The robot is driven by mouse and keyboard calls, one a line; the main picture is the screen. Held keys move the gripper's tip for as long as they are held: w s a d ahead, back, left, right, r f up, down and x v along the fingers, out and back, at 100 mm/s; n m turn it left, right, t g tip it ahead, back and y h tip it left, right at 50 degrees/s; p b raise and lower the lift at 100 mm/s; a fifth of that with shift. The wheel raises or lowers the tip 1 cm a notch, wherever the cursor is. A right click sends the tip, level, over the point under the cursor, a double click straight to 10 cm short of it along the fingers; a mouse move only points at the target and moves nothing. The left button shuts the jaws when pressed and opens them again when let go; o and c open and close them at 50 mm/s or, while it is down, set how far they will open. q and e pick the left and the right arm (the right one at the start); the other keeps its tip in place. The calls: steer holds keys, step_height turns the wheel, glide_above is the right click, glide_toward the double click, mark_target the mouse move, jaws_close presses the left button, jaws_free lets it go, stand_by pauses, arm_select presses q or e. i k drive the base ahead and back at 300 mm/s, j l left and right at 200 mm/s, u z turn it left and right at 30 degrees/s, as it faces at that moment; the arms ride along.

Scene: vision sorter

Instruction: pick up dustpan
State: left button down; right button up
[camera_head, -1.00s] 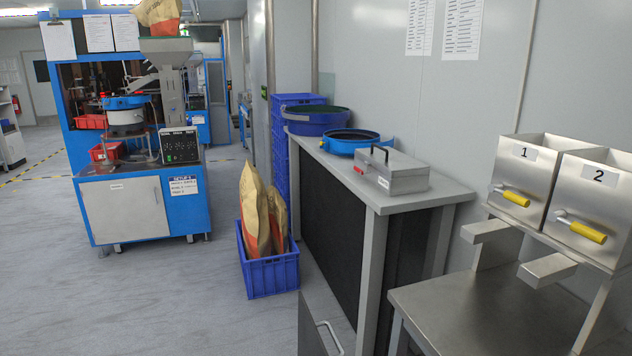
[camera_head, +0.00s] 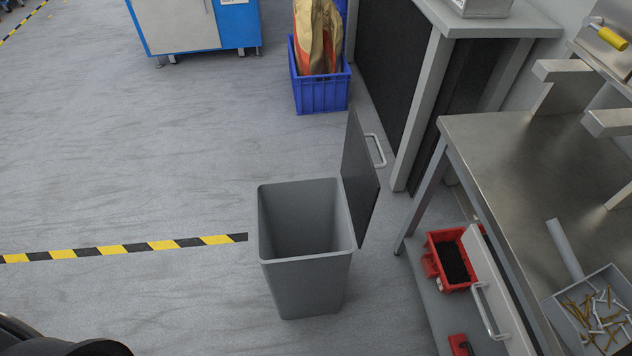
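A grey dustpan (camera_head: 574,299) with an upright-looking grey handle (camera_head: 565,250) lies on the steel table (camera_head: 500,160) at the lower right. Its pan holds several gold and silver screws (camera_head: 600,318). The right part of the pan is cut off by the picture edge. Neither of my grippers is in view.
A grey waste bin (camera_head: 305,270) stands open on the floor, its dark lid (camera_head: 358,180) swung up on the right. Red boxes (camera_head: 440,240) sit below the table edge by a pale panel with a handle. A blue crate (camera_head: 320,92) holds sacks.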

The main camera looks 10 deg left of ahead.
mark_target(592, 315)
steer(key=z, duration=1.75)
steer(key=u, duration=2.2)
steer(key=z, duration=2.2)
